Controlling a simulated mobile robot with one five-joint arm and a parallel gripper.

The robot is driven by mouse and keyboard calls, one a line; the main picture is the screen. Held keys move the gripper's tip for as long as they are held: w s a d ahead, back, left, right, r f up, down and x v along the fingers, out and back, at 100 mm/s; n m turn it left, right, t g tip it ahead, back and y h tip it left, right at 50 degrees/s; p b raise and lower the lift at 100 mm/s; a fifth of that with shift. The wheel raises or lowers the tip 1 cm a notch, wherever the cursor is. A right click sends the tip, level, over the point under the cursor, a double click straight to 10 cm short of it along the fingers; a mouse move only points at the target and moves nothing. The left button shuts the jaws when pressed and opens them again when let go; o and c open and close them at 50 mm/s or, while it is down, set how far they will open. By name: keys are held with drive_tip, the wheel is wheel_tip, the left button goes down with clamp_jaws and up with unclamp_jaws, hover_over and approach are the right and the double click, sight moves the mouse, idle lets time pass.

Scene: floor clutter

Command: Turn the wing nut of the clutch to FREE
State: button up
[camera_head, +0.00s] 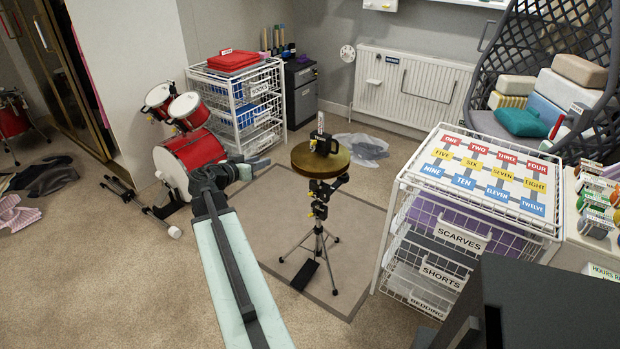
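A hi-hat stand (320,240) stands on a tripod in the middle of the floor, with a round brass cymbal (304,160) on top. The black clutch (323,143) sits upright at the centre of the cymbal, with a pale rod or tag (320,122) above it. The wing nut and any FREE marking are too small to make out. My gripper (262,164) is at the end of my pale arm, to the left of the cymbal and apart from the clutch. Its fingers are too small and dark to tell open from shut.
A red drum kit (196,158) stands at the left, with a pedal and bars on the floor. A wire drawer unit (470,240) is close at the right. A crumpled clear bag (364,148) lies behind the stand. Carpet at the front left is clear.

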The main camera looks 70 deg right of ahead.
sight(312, 145)
drive_tip(key=s+d+m+h+b, duration=0.1)
drive_tip(key=s+d, duration=0.3)
drive_tip(key=d, duration=0.1)
drive_tip(key=s+d+m+g+h+b, duration=0.1)
drive_tip(key=s+d+b, duration=0.1)
drive_tip(key=s+d, duration=0.2)
drive_tip(key=s+d+g+b, duration=0.1)
drive_tip(key=s+d, duration=0.3)
drive_tip(key=d, duration=0.4)
drive_tip(key=shift+f+m+h, duration=0.4)
drive_tip(key=shift+a, duration=0.1)
clamp_jaws()
